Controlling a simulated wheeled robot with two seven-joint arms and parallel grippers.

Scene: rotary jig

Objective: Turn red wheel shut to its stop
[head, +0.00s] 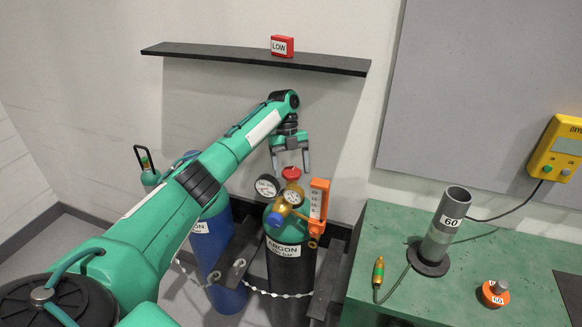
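The red wheel (290,173) sits on top of the brass valve and regulator (291,195) of the dark argon cylinder (290,270) with a green shoulder. My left gripper (290,170) points down over the red wheel. Its two fingers are apart, one on each side of the wheel in the picture, with a gap showing between each finger and the wheel. I cannot tell whether the tips reach the wheel's height. My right gripper is not in view.
Two gauges (267,186) and an orange flowmeter (318,203) crowd the valve. A blue cylinder (228,285) stands to the left, partly behind my arm. A shelf (210,54) with a red LOW block (282,46) is above. A green bench (520,265) holds a grey tube (445,225).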

